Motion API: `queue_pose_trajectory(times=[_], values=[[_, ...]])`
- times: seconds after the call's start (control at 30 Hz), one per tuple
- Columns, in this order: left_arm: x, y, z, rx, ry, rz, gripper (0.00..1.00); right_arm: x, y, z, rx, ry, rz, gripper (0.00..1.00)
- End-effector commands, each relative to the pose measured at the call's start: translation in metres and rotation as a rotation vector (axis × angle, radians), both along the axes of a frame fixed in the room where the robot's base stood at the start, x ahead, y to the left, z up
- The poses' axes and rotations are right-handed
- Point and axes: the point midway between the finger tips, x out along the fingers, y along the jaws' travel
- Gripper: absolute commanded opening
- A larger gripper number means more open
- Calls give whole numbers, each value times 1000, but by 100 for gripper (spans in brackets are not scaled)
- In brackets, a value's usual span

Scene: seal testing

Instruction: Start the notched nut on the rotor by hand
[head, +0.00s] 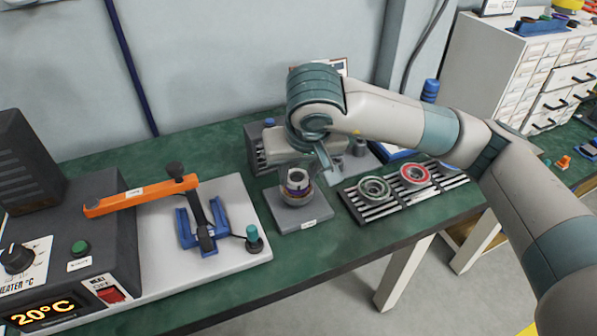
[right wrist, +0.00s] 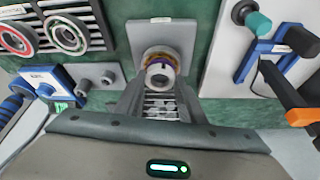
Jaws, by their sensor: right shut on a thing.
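The rotor (head: 298,196) stands upright on a grey square base plate (head: 313,212) on the green bench. It shows a brass-coloured rim and a dark purple band. The notched nut (head: 297,176), a pale metal ring, is at the rotor's top and also shows in the right wrist view (right wrist: 159,72). My right gripper (head: 308,167) reaches in from behind and is shut on the nut. In the right wrist view its fingers converge on the ring (right wrist: 160,86). I cannot tell whether the nut touches the thread. My left gripper is not in view.
A slatted black rack (head: 357,209) with a grey ring (head: 374,188) and a red ring (head: 415,173) lies right of the plate. A heater box (head: 75,240) and a blue fixture with an orange lever (head: 140,197) stand left. Bench in front of the plate is clear.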

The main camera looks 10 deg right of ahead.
Motion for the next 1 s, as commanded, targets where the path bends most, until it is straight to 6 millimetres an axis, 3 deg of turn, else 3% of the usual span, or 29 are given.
queue_pose_trajectory(times=[0.27, 0.3, 0.4, 0.77, 1.0], values=[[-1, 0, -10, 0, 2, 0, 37, -3, 2, -6, -4, 10, -117, 10], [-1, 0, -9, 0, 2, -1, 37, -3, 2, -5, -4, 11, -125, 41], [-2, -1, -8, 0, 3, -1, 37, -2, 2, -4, -3, 10, -123, 58], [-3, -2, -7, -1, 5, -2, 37, -1, 2, 2, 0, 3, -125, 58], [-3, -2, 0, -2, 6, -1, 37, 0, 2, 23, 0, 0, -125, 58]])
